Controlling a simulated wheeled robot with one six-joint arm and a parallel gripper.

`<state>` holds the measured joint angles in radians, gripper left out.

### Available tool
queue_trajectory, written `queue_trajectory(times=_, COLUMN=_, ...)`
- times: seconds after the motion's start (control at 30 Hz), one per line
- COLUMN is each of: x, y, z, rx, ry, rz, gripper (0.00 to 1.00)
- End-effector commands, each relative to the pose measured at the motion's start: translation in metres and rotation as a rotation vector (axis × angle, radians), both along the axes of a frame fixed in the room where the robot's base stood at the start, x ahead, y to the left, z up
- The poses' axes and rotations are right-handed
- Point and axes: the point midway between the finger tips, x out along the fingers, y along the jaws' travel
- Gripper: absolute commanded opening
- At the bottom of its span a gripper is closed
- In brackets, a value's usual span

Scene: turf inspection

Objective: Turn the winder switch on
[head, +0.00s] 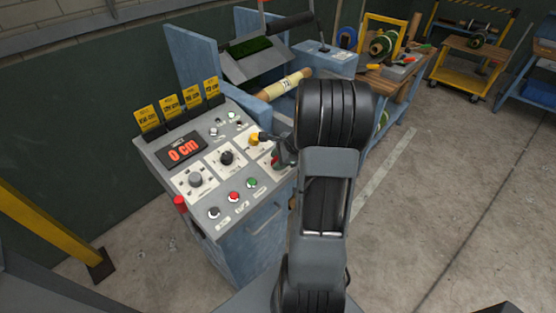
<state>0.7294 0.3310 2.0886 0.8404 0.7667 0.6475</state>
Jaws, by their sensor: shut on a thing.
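A sloped grey control panel (165,165) tops a blue cabinet at the left centre, with a red "0 cm" display (183,149). It carries a grey knob (195,181), a black knob (226,157) and a yellow part (253,139) on white plates. My gripper (271,148) is at the panel's right side, shut on a small control there, seemingly the winder switch. The fingers mostly hide that control, and its position cannot be told. A red part shows beside the fingers. Panel labels are too small to read.
Red (233,197) and green (252,183) buttons sit along the panel's front edge, and a red-topped lever (180,203) at its left corner. Blue machine frames and a roll (289,84) stand behind. A wooden bench (400,85) is further back. Floor at right is clear.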

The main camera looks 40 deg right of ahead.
Motion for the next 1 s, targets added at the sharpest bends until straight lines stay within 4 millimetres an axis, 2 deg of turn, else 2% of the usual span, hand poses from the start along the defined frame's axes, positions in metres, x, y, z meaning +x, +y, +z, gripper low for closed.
queue_trajectory(times=0.57, x=0.0002, y=-0.0012, z=0.0003, rx=0.008, ry=0.001, rz=-0.031, gripper=0.16)
queue_trajectory(times=0.6, x=0.0001, y=-0.0011, z=0.0002, rx=0.008, ry=0.001, rz=-0.031, gripper=0.4)
queue_trajectory(times=0.87, x=0.0001, y=-0.0006, z=0.0001, rx=0.009, ry=0.002, rz=-0.029, gripper=0.65)
queue_trajectory(times=1.0, x=0.0001, y=-0.0003, z=0.0001, rx=0.009, ry=0.001, rz=-0.028, gripper=0.65)
